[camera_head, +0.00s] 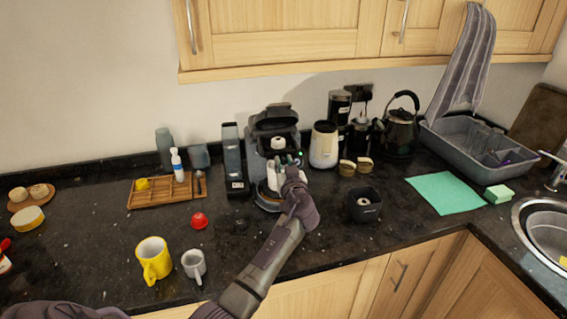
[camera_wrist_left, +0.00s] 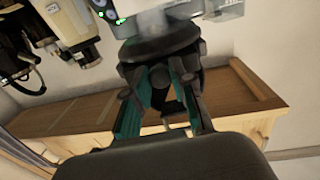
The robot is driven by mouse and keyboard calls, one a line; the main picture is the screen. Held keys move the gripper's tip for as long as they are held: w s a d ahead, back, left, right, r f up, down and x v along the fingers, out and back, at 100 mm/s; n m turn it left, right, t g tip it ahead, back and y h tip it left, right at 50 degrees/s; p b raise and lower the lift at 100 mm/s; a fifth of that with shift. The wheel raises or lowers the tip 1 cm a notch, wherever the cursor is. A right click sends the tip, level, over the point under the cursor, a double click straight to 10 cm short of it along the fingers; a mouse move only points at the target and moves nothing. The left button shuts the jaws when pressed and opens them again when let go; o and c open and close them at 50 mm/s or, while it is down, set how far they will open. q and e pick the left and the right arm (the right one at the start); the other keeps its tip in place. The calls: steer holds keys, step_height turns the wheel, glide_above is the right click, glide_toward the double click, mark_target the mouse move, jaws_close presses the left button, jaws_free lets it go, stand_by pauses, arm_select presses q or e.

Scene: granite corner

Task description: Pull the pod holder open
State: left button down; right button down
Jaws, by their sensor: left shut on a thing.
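The coffee machine (camera_head: 272,125) stands against the back wall, dark grey with an opening in its upper front. Its front, with small green lights, also shows at the top of the left wrist view (camera_wrist_left: 112,17). My left gripper (camera_head: 294,165) reaches its front right side. In the left wrist view its teal-lined fingers (camera_wrist_left: 165,92) are shut on a dark part below a round black piece (camera_wrist_left: 160,42) of the machine, which I take for the pod holder. The gripper hides much of this part in the head view. My right gripper is not in view.
A black box-shaped container (camera_head: 365,204) stands right of my left arm. A red pod (camera_head: 199,221), a yellow mug (camera_head: 153,259) and a grey cup (camera_head: 194,264) are on the left. A cream canister (camera_head: 324,145) is close on the machine's right.

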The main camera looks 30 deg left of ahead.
arm_select(q)
steer(key=b+v, duration=0.1)
steer(key=v, duration=0.6)
steer(key=shift+b, duration=0.4)
steer(key=c, duration=1)
jaws_free()
steer(key=shift+o, duration=0.2)
steer(key=shift+s, duration=0.1)
steer(key=v, duration=1.2)
